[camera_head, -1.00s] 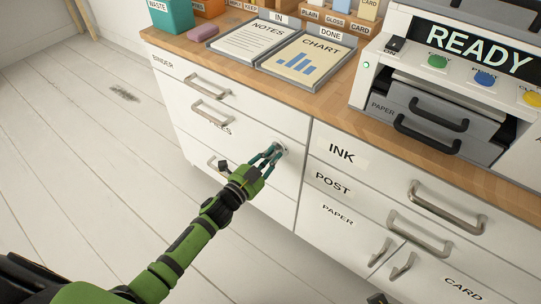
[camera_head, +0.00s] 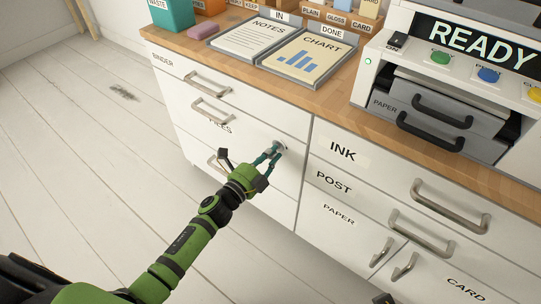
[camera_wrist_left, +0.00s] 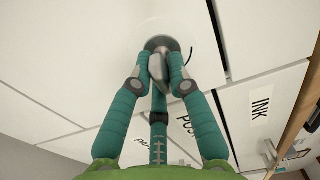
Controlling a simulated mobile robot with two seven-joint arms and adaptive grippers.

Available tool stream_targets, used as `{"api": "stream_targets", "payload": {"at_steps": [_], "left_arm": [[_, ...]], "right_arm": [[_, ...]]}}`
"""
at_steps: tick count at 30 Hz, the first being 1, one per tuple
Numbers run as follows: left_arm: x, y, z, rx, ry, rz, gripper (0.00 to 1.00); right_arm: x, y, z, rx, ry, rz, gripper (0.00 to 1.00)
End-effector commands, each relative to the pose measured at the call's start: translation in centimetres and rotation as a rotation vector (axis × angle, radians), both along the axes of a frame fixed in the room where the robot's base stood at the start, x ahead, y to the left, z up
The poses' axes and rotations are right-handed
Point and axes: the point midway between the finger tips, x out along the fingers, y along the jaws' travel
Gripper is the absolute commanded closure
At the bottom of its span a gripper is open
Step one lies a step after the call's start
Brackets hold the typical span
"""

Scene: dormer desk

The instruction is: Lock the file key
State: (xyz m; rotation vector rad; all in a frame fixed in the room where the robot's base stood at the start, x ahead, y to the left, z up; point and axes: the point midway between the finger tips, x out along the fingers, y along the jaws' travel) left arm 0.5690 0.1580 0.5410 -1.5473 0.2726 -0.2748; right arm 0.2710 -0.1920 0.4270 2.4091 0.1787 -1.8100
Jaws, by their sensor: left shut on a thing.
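The file key (camera_wrist_left: 157,66) is a small grey metal piece between my left fingers in the left wrist view. It sits at the round metal lock (camera_wrist_left: 165,43) on a white drawer front. My left gripper (camera_head: 275,150) is shut on the key, with its fingertips close against the lock. In the head view the fingers cover most of the key and lock. Whether the lock is turned cannot be read. The FILES drawer front (camera_head: 250,125) sits flush in the cabinet.
The wooden desktop (camera_head: 330,98) overhangs above the drawers. It carries the NOTES tray (camera_head: 250,38), the CHART tray (camera_head: 310,58) and a printer (camera_head: 450,90). Bar handles (camera_head: 210,112) stick out left of the lock. The INK drawer (camera_head: 370,160) is to the right. Floor at left is clear.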

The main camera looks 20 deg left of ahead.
Motion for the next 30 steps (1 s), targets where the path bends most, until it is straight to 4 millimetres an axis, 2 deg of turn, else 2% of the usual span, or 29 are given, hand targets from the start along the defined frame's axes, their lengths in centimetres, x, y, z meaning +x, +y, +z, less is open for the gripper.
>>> {"api": "stream_targets", "payload": {"at_steps": [13,14,15,25,30], "left_arm": [[0.0,0.2,-0.1,0.013,-0.002,0.005,1.0],[0.0,0.2,-0.1,0.013,-0.002,0.005,0.7],[0.0,0.2,-0.1,0.013,-0.002,0.004,0.57],[-0.1,0.1,0.0,0.01,-0.002,0.002,0.57],[-1.6,0.7,-0.2,0.011,0.0,0.001,0.57]], "right_arm": [[0.2,-0.2,0.3,-0.004,-0.009,0.003,0.6],[0.2,-0.2,0.3,-0.006,-0.009,0.003,0.6],[0.2,-0.2,0.3,-0.006,-0.009,0.003,0.6],[0.3,-0.1,0.1,-0.002,-0.006,0.003,0.6],[0.3,0.0,0.1,-0.002,-0.006,0.002,0.6]]}}
